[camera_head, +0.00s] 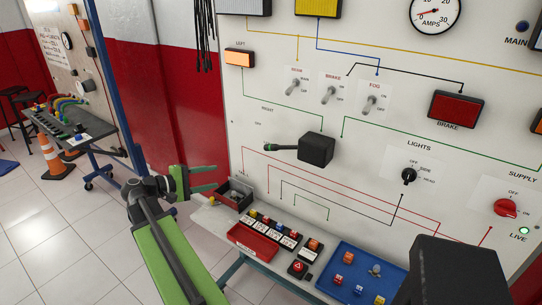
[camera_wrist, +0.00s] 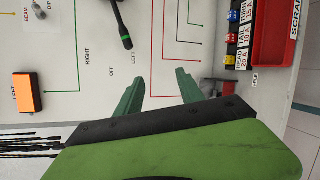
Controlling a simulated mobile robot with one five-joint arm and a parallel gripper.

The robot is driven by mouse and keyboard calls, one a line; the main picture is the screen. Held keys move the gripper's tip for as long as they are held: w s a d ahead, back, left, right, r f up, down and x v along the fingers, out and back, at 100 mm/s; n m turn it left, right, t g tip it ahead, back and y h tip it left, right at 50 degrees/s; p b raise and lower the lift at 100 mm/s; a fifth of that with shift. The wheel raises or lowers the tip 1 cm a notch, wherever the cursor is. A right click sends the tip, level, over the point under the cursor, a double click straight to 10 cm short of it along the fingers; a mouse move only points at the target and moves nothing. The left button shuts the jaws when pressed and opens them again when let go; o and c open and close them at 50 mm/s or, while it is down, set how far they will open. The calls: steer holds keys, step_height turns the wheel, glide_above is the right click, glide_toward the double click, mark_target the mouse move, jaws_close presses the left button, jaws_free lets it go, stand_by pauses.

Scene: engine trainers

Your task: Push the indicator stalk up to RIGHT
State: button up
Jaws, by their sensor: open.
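The indicator stalk (camera_head: 283,148) is a short black lever with a green collar and dark tip. It sticks out to the left from a black box (camera_head: 317,149) on the white panel. In the wrist view the stalk (camera_wrist: 122,30) is at the top, with the labels RIGHT, OFF and LEFT beside it. My gripper (camera_head: 215,178) is open and empty, with its green fingers below and left of the stalk, apart from it. In the wrist view my gripper (camera_wrist: 160,85) shows two spread green fingers, with bare panel beyond them.
Toggle switches (camera_head: 330,93) and a lights knob (camera_head: 408,176) are on the panel. An orange LEFT lamp (camera_head: 240,59) is above the stalk.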

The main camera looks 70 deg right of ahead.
mark_target(268, 148)
steer(key=s+d+r+g, duration=0.1)
steer(key=s+d, duration=0.4)
steer(key=d, duration=0.1)
steer(key=s+d+r+g, duration=0.1)
steer(key=s+d+r, duration=0.1)
steer(key=s+d, duration=0.3)
steer(key=s+d+r+h, duration=0.1)
steer(key=s+d, duration=0.4)
steer(key=d, duration=0.1)
steer(key=shift+s+d+r+m+g, duration=0.2)
steer(key=shift+d+r+m+g, duration=0.1)
steer(key=shift+d+r+g, duration=0.1)
steer(key=shift+a, duration=0.1)
jaws_close()
stand_by(0.5)
